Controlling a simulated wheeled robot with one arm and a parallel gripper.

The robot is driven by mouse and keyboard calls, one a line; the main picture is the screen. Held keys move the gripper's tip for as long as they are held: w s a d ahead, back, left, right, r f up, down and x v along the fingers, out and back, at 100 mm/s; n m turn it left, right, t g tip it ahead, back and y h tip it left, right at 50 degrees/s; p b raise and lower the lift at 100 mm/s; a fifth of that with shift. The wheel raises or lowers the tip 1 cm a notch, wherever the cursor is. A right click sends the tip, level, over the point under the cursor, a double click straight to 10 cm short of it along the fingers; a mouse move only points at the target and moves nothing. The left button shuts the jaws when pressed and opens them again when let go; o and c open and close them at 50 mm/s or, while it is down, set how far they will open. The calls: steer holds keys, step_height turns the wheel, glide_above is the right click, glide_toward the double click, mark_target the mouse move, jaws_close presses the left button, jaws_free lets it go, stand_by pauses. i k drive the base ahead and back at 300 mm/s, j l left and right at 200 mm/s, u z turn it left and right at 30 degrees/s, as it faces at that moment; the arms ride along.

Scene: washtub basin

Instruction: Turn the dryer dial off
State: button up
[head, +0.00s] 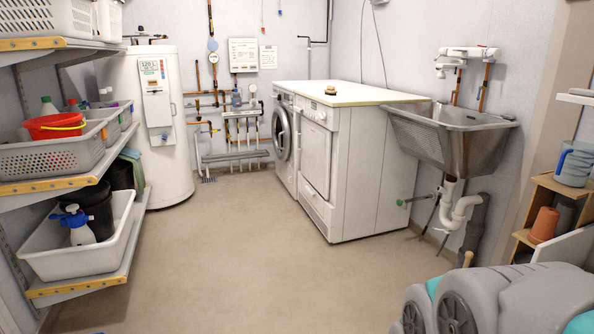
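The dryer (375,170) is the nearer of two white machines standing side by side at the back right. It has a squarish front door (316,157), which looks shut, under a narrow control panel. A small round shape on that panel looks like the dial (321,115). It is too small and too oblique for me to tell where it points. My gripper is not in view. Grey and teal parts of my own arm show at the lower right, well short of the dryer.
A washing machine (282,135) with a round door stands beyond the dryer. A metal basin (455,140) hangs to its right, with pipes below. Loaded shelves (75,180) line the left, and a wooden rack (545,187) stands at right. The floor (220,255) before the machines is clear.

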mark_target(323, 116)
steer(key=i+j+z, duration=0.1)
steer(key=i+j, duration=0.15)
steer(key=i+j+z, duration=0.1)
steer(key=i+j, duration=0.15)
steer(key=j, duration=0.25)
steer(key=i+j+z, duration=0.1)
steer(key=i+j, duration=0.15)
steer(key=i+j+z, duration=0.1)
steer(key=j, duration=0.45)
steer(key=i+l, duration=0.05)
steer(key=i, duration=0.05)
